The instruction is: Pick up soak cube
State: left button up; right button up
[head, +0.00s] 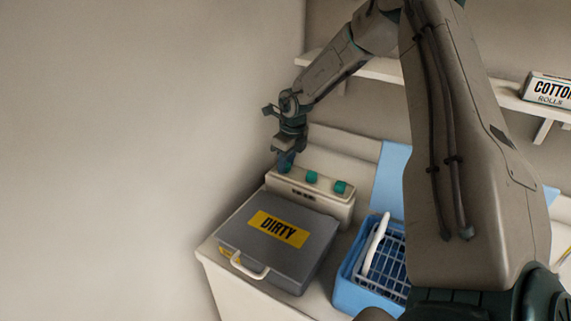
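I cannot pick out a thing that is surely the soak cube. My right gripper (286,160) reaches down at the left end of a cream box (322,202) with teal knob-like pieces on its top. A small dark blue piece shows at its fingertips, right by the box's top edge. The fingers are too small and dark to tell whether they are shut on it. Two teal pieces, a middle one (312,177) and a right one (340,187), stand clear of the gripper. My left gripper is not in view.
A grey case (290,262) labelled DIRTY, with a pale handle, lies in front of the cream box. A blue basket (346,291) with a white-handled rack stands to its right. A wall shelf (381,70) holds a cotton rolls box (549,91). My arm hides much of the right side.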

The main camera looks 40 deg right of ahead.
jog(key=shift+w+f, duration=0.1)
jog(key=c, duration=0.6)
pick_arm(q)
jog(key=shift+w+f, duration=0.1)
